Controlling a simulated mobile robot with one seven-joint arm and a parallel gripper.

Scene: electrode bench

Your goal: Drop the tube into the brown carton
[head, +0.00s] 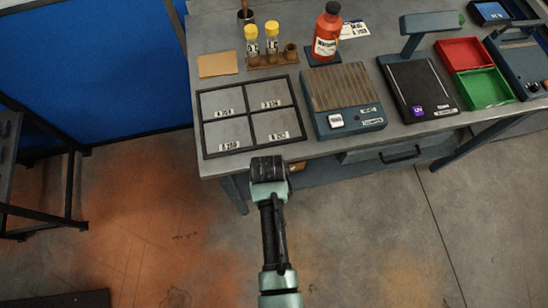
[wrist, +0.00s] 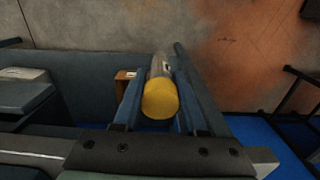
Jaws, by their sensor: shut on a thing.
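In the wrist view, my gripper (wrist: 157,82) is shut on a tube (wrist: 160,66) with a yellow cap (wrist: 161,100). The cap points toward the camera and the grey body lies between the two fingers. In the head view, my gripper (head: 268,168) is in front of the bench's near edge; the held tube is hidden there. A small brown patch (head: 298,167) shows beside my gripper below the bench edge, and a brown block-like thing (wrist: 124,76) shows left of the fingers in the wrist view. Either may be the brown carton; I cannot tell.
The bench (head: 345,150) holds a four-section tray (head: 203,130), a rack (head: 272,61) with two yellow-capped tubes, an orange-red bottle (head: 327,35), a ribbed device (head: 345,88), a black-topped device (head: 415,90), and red (head: 465,53) and green (head: 483,88) bins. Open floor lies in front.

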